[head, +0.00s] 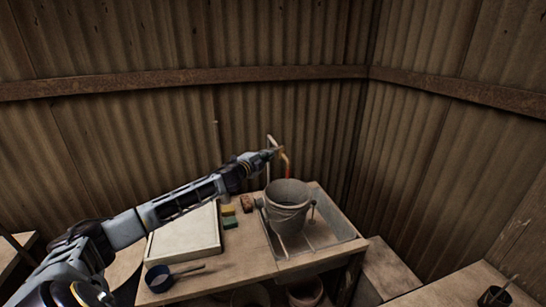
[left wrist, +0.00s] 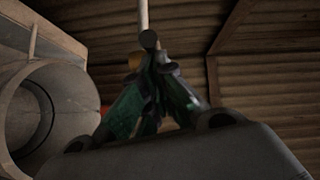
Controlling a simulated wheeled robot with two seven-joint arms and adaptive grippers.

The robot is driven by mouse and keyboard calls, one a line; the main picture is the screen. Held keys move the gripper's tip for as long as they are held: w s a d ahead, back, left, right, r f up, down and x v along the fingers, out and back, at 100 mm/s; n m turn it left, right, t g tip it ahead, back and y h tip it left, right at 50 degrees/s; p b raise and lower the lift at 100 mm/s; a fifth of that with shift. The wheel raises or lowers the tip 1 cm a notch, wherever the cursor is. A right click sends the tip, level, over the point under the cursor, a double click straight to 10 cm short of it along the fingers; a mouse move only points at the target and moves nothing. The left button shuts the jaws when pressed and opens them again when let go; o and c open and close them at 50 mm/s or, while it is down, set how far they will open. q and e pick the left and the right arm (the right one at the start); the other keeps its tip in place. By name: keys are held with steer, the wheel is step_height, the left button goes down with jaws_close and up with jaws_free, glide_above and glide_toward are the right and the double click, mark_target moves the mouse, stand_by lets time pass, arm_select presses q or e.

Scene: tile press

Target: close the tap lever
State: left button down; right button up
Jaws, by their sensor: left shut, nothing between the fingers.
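The tap stands behind the bucket in the head view, with a pale pipe (head: 270,141) and an orange-red curved part (head: 286,167). My left gripper (head: 277,151) reaches in from the left to the top of the tap and covers part of it. In the left wrist view the green fingers (left wrist: 153,75) are shut with nothing between them. Just beyond their tips are a pale upright rod (left wrist: 144,15) and a dark round end (left wrist: 148,39). I cannot tell which part is the lever, nor whether the fingers touch it. My right gripper is out of view.
A grey bucket (head: 287,203) stands in the sink (head: 335,236) below the tap; it also fills the left of the left wrist view (left wrist: 35,115). Corrugated walls close off the back.

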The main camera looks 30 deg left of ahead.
arm_select(q)
steer(key=shift+w+a+r+p, duration=0.1)
steer(key=shift+a+p, duration=0.15)
steer(key=shift+a, duration=0.35)
steer(key=shift+w+a+r+p, duration=0.1)
steer(key=shift+a+p, duration=0.1)
steer(key=shift+a, duration=0.35)
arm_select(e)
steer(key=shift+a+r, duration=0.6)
arm_select(q)
steer(key=shift+f, duration=0.1)
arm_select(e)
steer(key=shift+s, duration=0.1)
